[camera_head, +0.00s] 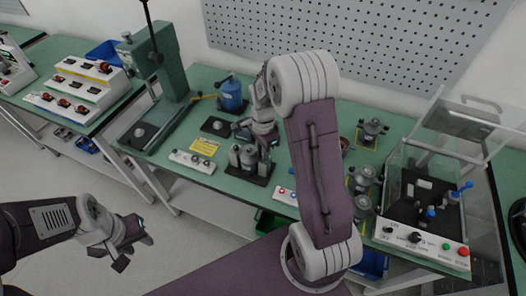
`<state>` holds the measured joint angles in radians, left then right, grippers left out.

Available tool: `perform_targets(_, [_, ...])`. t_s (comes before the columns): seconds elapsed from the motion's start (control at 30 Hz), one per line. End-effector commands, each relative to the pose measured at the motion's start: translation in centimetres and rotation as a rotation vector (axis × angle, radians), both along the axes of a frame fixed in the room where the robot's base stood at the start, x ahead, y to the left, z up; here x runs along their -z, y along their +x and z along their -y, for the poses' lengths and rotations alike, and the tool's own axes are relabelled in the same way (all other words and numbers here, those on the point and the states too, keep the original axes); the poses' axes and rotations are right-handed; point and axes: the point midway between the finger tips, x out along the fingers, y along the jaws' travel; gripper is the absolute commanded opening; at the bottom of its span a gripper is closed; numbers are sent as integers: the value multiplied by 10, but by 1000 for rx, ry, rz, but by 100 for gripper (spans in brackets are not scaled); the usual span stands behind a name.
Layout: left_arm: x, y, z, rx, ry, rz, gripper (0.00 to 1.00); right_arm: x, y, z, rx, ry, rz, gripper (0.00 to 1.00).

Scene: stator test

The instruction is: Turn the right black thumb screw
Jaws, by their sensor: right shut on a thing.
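A small fixture on a black base (246,178) stands on the green table, with grey metal cylinders (248,156) on it. My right gripper (262,141) is over the right side of this fixture, pointing down. It is shut on a small part at the fixture's top, where the right black thumb screw would be. The fingers and wrist hide the screw itself, so its turn cannot be seen. My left gripper (133,251) is open and empty, low at the left, in front of the table and far from the fixture.
A clear-covered test station (425,195) and grey metal parts (362,178) are at the right. My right arm covers the table's middle.

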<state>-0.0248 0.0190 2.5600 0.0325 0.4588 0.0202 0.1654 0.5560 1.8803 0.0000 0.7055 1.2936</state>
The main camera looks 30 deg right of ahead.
Motion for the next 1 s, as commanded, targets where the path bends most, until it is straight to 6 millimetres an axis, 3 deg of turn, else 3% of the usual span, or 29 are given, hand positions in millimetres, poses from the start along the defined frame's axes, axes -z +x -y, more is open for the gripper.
perform_targets(0.33, [0, 0, 0, 0, 0, 0, 36, 0, 0, 0, -2, 0, 1, 0])
perform_targets(0.37, [0, 0, 0, 0, 0, 0, 36, 0, 0, 0, -2, 0, 1, 20])
perform_targets(0.43, [0, 0, 0, 0, 0, 0, 36, 0, 0, 0, -2, 0, 1, 39])
perform_targets(1.0, [3, 0, 0, 0, 0, 0, 36, 1, 1, 0, 28, 0, 4, 40])
